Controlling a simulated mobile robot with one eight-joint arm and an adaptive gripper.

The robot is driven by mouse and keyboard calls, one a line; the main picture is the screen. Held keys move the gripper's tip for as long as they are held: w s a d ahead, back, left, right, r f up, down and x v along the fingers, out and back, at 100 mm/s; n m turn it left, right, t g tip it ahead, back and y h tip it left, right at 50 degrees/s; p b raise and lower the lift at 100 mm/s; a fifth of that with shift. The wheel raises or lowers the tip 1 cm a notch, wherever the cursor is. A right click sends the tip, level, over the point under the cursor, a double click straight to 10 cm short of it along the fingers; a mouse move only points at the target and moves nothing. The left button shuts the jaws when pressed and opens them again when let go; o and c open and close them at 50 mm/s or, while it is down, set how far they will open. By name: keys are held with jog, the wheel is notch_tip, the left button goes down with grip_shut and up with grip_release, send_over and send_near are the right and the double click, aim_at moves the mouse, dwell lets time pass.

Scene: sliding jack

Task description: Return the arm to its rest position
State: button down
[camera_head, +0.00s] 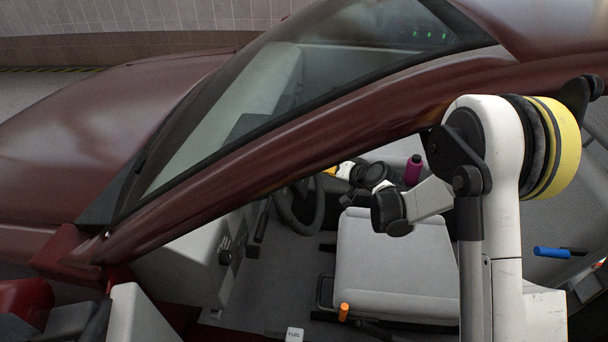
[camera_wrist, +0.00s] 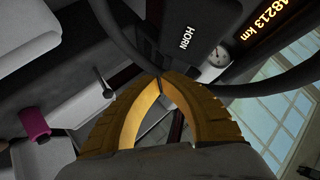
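My arm reaches in through the side opening of a dark red car (camera_head: 130,120), over the front seat. In the head view, only a small yellow part of my gripper (camera_head: 331,171) shows near the steering wheel (camera_head: 320,208), with the windshield pillar partly in front. In the wrist view, the two curved yellow fingers of my gripper (camera_wrist: 160,76) meet at their tips, and I see nothing held between them. The steering wheel's dark rim (camera_wrist: 275,85) and HORN pad (camera_wrist: 196,28) lie just beyond the tips. I cannot tell whether they touch.
The red pillar (camera_head: 300,140) slants across above my arm. A grey seat (camera_head: 390,265) is below it. A magenta cylinder (camera_head: 413,170) stands beyond the seat and also shows in the wrist view (camera_wrist: 34,124). A blue-handled object (camera_head: 552,253) lies at right. An orange-topped piece (camera_head: 343,312) is near the seat's edge.

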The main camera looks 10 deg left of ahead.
jog(key=s+d+r+g+h, duration=0.1)
jog(key=s+d+r+h, duration=0.1)
jog(key=s+d+r, duration=0.45)
jog(key=s+d+r+h, duration=0.1)
jog(key=s+d+r, duration=0.2)
jog(key=s+r, duration=0.6)
jog(key=s+d+h, duration=0.1)
jog(key=s+d, duration=0.2)
jog(key=s, duration=0.5)
jog(key=s+d+g+h, duration=0.1)
jog(key=s+d, duration=0.2)
jog(key=s, duration=0.5)
jog(key=s+d+f+h, duration=0.1)
jog(key=s+d+h, duration=0.1)
jog(key=s, duration=0.6)
jog(key=shift+d+g, duration=0.4)
jog(key=shift+d, duration=0.5)
